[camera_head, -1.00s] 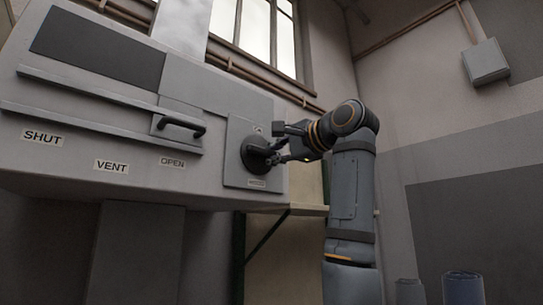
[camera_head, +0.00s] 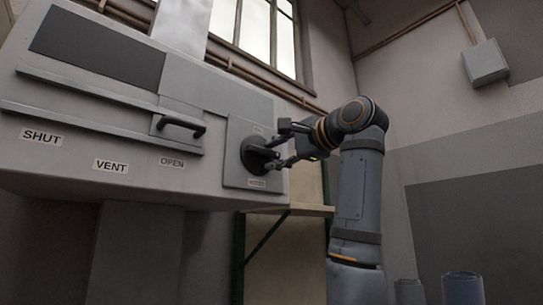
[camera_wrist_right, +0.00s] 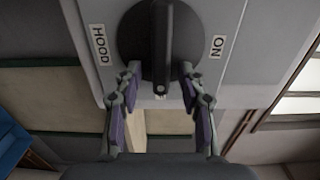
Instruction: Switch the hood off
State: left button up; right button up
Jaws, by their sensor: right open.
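The hood's grey box (camera_head: 225,85) fills the left of the head view. Its black round switch knob (camera_head: 252,156) sits on a plate at the right end. In the wrist view the knob (camera_wrist_right: 133,40) has a raised bar (camera_wrist_right: 160,50) running up and down the picture. A HOOD label (camera_wrist_right: 100,45) is left of it and an ON label (camera_wrist_right: 217,46) right. My right gripper (camera_head: 277,147) is open in front of the knob. In the wrist view its fingers (camera_wrist_right: 160,78) stand apart on either side of the bar's lower end, with gaps visible. My left gripper is out of view.
A black handle (camera_head: 182,126) on the hood's front is left of the knob, above SHUT (camera_head: 42,136), VENT (camera_head: 111,166) and OPEN (camera_head: 172,162) labels. A shelf (camera_head: 312,210) is below my right gripper. A grey wall box (camera_head: 485,62) hangs far right.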

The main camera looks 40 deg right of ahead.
jog(key=s, duration=1)
jog(key=shift+s+d, duration=0.2)
jog(key=shift+d, duration=0.25)
